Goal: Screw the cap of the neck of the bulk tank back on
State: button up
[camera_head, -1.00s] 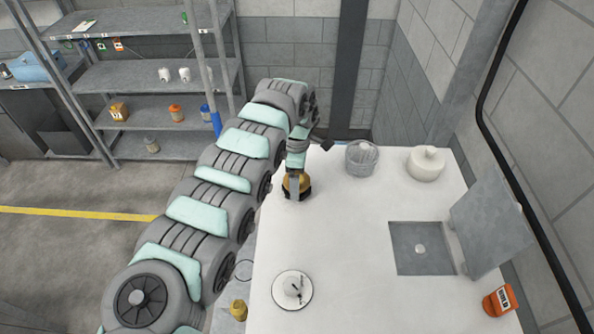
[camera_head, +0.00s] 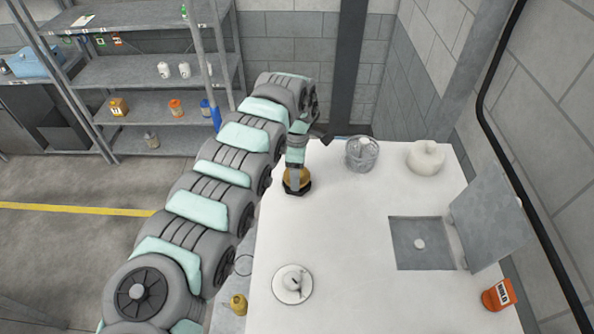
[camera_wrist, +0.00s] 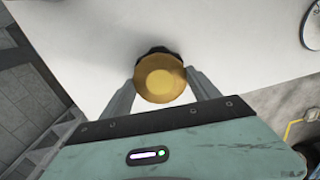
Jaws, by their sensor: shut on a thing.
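The cap is a brass-yellow round piece (camera_head: 297,178) at the left edge of the white tank top (camera_head: 350,230). In the wrist view the cap (camera_wrist: 160,82) sits between the two fingers of my gripper (camera_wrist: 160,92), which is shut on it. A black collar (camera_head: 303,189), apparently the neck, shows around the cap's base. It also shows as a dark edge behind the cap in the wrist view (camera_wrist: 157,51). The cap looks about upright over the collar. I cannot tell how far it is threaded, as the fingers and cap hide the joint.
A clear ribbed container (camera_head: 361,155) and a white round lid (camera_head: 426,158) are at the back. A white disc fitting (camera_head: 292,285) is at the front. An open square hatch (camera_head: 405,255) with its raised lid (camera_head: 490,222) and an orange container (camera_head: 498,295) are at right. The middle is clear.

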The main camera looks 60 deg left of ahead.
jog(key=m, duration=0.5)
jog(key=shift+p, duration=0.3)
jog(key=shift+m, duration=0.6)
jog(key=m, duration=0.4)
jog(key=shift+p, duration=0.35)
jog(key=shift+f+m, duration=0.1)
jog(key=shift+m, duration=1.2)
jog(key=o, duration=1.5)
jog(key=shift+o, duration=0.6)
